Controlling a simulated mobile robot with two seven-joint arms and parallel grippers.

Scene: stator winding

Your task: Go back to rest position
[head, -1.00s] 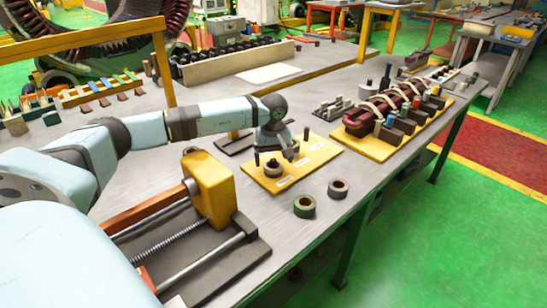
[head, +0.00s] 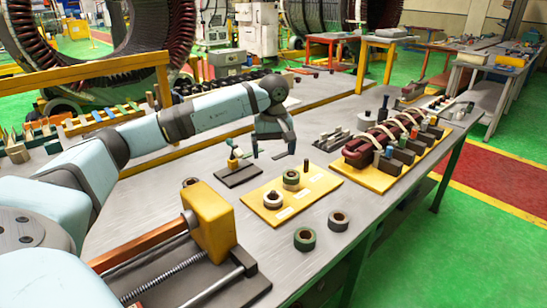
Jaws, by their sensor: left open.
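My left gripper (head: 273,152) hangs above the grey table with its fingers apart and nothing between them. It is behind the yellow board (head: 310,208) and clear of it. On the board are a pale tape roll (head: 273,200), a green tape roll (head: 291,180) and a dark upright peg (head: 306,165). My left arm reaches in from the left across the table. My right gripper is not in view.
A green roll (head: 305,239) and a brown roll (head: 338,221) lie near the table's front edge. A yellow-ended clamp (head: 210,222) stands below my left arm. A small dark stand (head: 238,174) is behind the board. A dark red coil (head: 375,143) sits on another yellow base to the right.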

